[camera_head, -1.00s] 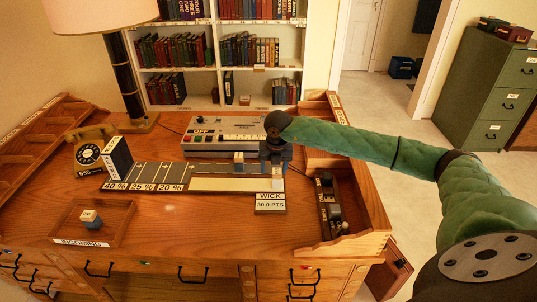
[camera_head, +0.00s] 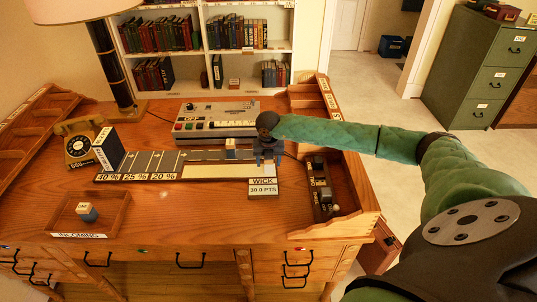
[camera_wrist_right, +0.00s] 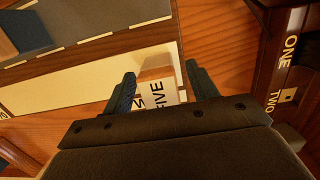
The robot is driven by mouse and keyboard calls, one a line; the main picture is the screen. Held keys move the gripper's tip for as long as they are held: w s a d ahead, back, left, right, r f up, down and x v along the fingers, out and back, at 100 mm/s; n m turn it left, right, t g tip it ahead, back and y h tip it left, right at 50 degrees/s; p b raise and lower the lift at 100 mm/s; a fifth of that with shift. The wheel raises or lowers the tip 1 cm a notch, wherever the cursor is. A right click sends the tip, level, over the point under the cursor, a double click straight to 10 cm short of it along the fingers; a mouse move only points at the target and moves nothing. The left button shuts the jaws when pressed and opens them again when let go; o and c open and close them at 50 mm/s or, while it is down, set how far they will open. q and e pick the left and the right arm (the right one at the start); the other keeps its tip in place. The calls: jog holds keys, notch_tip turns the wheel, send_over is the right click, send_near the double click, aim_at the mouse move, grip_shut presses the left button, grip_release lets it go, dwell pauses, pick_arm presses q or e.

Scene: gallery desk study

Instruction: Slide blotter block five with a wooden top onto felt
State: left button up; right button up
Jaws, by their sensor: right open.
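Block five (camera_wrist_right: 158,82), with a bare wooden top and a white face marked FIVE, stands by the end of the cream strip in the right wrist view. My right gripper (camera_wrist_right: 164,88) is open, with one finger on each side of it. In the head view my right gripper (camera_head: 267,157) is low over the right end of the board and mostly hides block five. The cream strip (camera_head: 215,171) lies in front of the dark grey felt-like lanes (camera_head: 190,157), labelled 40, 25 and 20 percent. My left gripper is not in view.
Another wooden-topped block (camera_head: 231,154) stands on the grey lanes. A block (camera_head: 88,214) sits in the INCOMING tray (camera_head: 110,222). A grey device (camera_head: 215,125) stands behind the board. The WICK sign (camera_head: 263,189) is in front, a switch box (camera_head: 322,185) at right.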

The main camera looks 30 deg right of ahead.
jog(key=shift+f, duration=0.25)
jog(key=c, duration=1.1)
jog(key=shift+r, duration=0.2)
jog(key=shift+w+d, duration=0.1)
jog(key=shift+w, duration=0.05)
jog(key=shift+w+d+b, duration=0.75)
jog(key=shift+w+b, duration=0.05)
jog(key=shift+w, duration=0.45)
jog(key=shift+w+d+b, duration=0.75)
jog(key=shift+w, duration=0.45)
jog(key=shift+w+d+b, duration=0.75)
jog(key=shift+w+b, duration=0.05)
jog(key=shift+w, duration=0.45)
